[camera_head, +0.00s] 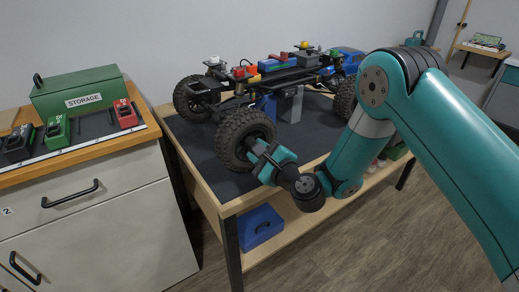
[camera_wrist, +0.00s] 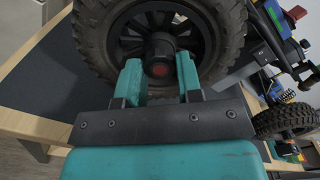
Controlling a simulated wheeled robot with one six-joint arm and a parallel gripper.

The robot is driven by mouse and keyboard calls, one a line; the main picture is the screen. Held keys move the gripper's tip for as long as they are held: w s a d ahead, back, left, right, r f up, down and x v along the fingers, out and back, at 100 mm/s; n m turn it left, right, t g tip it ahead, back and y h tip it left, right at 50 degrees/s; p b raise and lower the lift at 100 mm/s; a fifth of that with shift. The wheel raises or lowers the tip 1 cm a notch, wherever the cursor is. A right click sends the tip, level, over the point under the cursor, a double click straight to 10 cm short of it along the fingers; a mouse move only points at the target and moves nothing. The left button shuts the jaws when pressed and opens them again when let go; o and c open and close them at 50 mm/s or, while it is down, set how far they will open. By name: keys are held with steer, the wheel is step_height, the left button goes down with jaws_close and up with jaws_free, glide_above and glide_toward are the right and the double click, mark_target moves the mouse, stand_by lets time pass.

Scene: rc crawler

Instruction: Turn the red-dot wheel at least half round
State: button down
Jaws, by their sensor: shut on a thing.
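In the head view this wheel (camera_head: 238,128) is the near front wheel of the crawler (camera_head: 285,76), which is raised on a stand (camera_head: 291,104).
The crawler stands on a dark mat (camera_head: 200,150) on a wooden workbench. A drawer cabinet (camera_head: 90,215) on the left carries a green storage box (camera_head: 80,92) and chargers. A blue box (camera_head: 261,226) lies on the bench's lower shelf. Another crawler wheel (camera_wrist: 285,120) is at right in the wrist view.

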steer(key=shift+w+d, duration=0.1)
steer(key=shift+w, duration=0.05)
steer(key=c, duration=0.8)
jaws_free()
